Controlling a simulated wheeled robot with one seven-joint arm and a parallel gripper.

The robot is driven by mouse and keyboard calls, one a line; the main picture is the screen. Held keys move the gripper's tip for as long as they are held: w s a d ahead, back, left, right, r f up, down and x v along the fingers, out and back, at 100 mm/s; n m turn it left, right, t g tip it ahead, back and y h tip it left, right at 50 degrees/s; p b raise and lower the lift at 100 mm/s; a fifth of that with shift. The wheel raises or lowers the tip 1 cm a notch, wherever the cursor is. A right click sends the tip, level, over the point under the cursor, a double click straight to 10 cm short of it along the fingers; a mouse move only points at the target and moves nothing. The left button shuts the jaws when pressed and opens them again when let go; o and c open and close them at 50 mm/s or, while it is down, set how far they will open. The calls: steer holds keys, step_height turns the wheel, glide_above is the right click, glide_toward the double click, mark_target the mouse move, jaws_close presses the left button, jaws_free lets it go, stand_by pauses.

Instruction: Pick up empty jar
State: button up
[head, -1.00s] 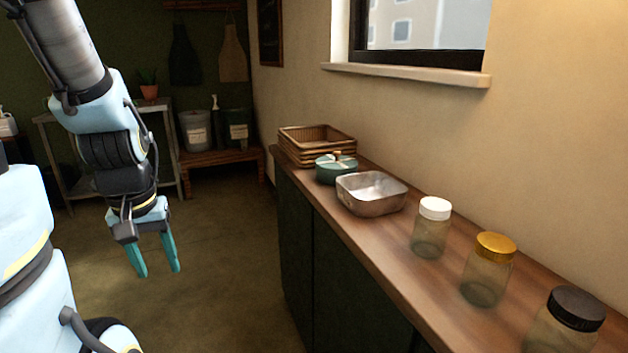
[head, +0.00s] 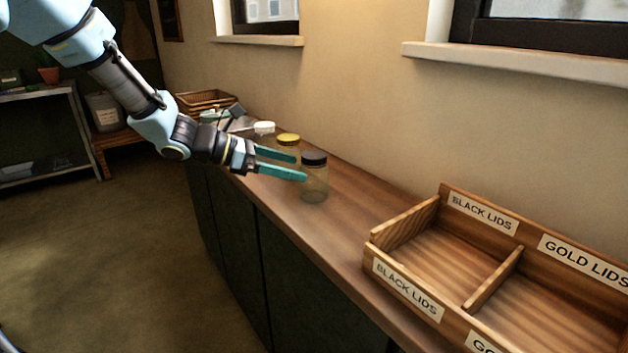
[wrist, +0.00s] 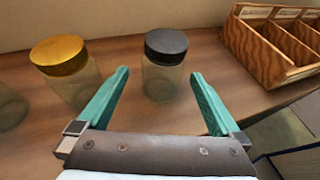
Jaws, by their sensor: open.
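Three clear glass jars stand upright in a row on the wooden counter, and all look empty. The black-lidded jar (head: 314,178) is nearest the wooden tray. The gold-lidded jar (head: 289,146) is behind it, and the white-lidded jar (head: 264,129) is farthest. My gripper (head: 301,166) is open and empty, its teal fingers reaching over the counter close to the black-lidded jar. In the wrist view, the black-lidded jar (wrist: 163,68) lies ahead, between the directions of the two fingers. The gold-lidded jar (wrist: 67,70) is left of the left finger.
A divided wooden tray (head: 413,292) labelled for black and gold lids sits at the right on the counter (head: 345,215). The counter between the black-lidded jar and the tray is clear.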

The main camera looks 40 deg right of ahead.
mark_target(327, 177)
steer(key=p+x, duration=0.1)
steer(key=x, duration=0.3)
steer(key=p+x, duration=0.1)
steer(key=x, duration=0.4)
steer(key=shift+s+f, duration=0.25)
steer(key=shift+f, duration=0.05)
steer(key=c, duration=1.3)
steer(key=shift+c, duration=0.5)
steer(key=shift+r, duration=0.15)
